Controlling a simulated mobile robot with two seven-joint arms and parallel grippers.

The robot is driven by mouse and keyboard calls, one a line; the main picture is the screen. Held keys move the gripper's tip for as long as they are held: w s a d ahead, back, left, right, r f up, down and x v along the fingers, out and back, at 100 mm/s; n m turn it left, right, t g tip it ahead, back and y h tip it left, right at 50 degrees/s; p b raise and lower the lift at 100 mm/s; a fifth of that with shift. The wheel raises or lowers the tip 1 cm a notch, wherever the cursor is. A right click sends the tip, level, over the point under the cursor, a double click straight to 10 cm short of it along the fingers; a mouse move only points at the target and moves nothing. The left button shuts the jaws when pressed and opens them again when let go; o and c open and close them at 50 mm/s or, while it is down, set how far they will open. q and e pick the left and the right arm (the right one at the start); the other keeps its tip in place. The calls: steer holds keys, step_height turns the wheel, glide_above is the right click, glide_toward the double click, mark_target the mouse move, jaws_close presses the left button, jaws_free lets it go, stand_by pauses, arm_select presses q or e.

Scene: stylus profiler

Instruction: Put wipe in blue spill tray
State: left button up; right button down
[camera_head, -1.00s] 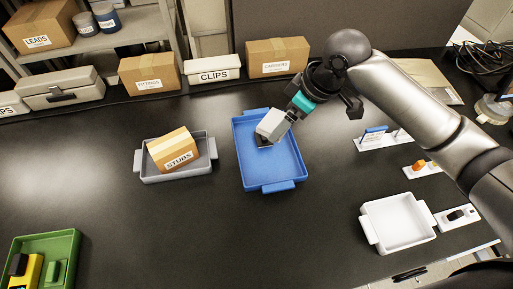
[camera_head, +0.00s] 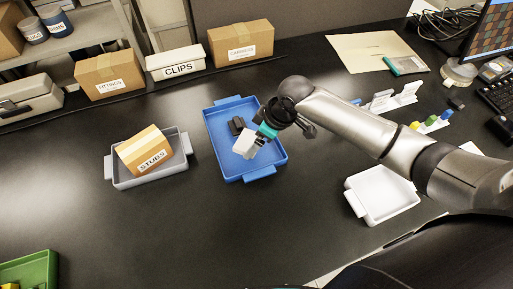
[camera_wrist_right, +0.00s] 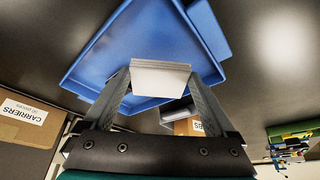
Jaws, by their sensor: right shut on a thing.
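The blue spill tray (camera_head: 213,141) lies on the black bench near the middle of the head view. It also shows in the right wrist view (camera_wrist_right: 130,40), beyond the fingers. My right gripper (camera_head: 254,146) is over the right half of the tray, shut on a white, folded-looking wipe (camera_head: 244,143). In the right wrist view my right gripper (camera_wrist_right: 160,88) has the wipe (camera_wrist_right: 160,75) between its two fingers. How far the wipe is above the tray floor is hard to tell. My left gripper is not in view.
A grey tray (camera_head: 117,173) with a STUBS box (camera_head: 145,149) stands to the left. A white tray (camera_head: 380,194) is at the right. Boxes line the back, including CLIPS (camera_head: 176,63). Bare bench lies in front.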

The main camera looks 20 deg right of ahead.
steer(key=shift+f, duration=1.9)
steer(key=shift+f+b, duration=0.2)
steer(key=shift+b, duration=0.1)
jaws_free()
steer(key=shift+r, duration=0.1)
